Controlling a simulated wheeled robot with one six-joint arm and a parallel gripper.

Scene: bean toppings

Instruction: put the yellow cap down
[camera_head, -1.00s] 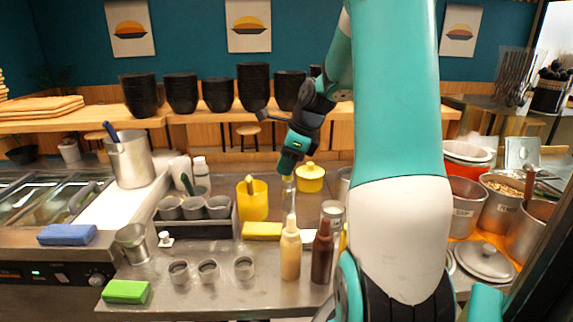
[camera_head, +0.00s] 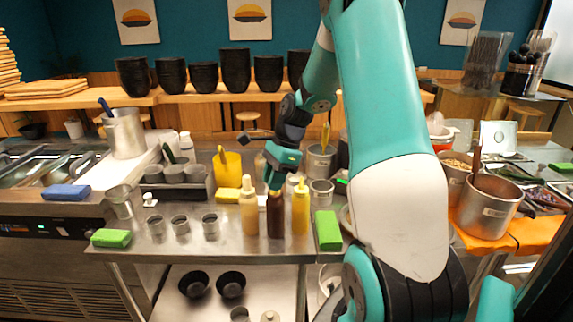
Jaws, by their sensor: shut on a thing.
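My gripper (camera_head: 274,187) points down just above or in front of the top of a brown sauce bottle (camera_head: 276,217). I cannot tell whether it touches the bottle. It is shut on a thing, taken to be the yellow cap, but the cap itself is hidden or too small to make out. A pale sauce bottle (camera_head: 250,210) stands to the left and a yellow sauce bottle (camera_head: 300,210) to the right. Both are upright with their pointed tops showing.
A yellow sponge (camera_head: 228,195) and a yellow cup (camera_head: 227,170) are to the left. Metal pots (camera_head: 321,162) stand behind to the right. A green sponge (camera_head: 328,230) is at right front. Small metal cups (camera_head: 180,225) line the left front, with bare counter (camera_head: 225,245) before them.

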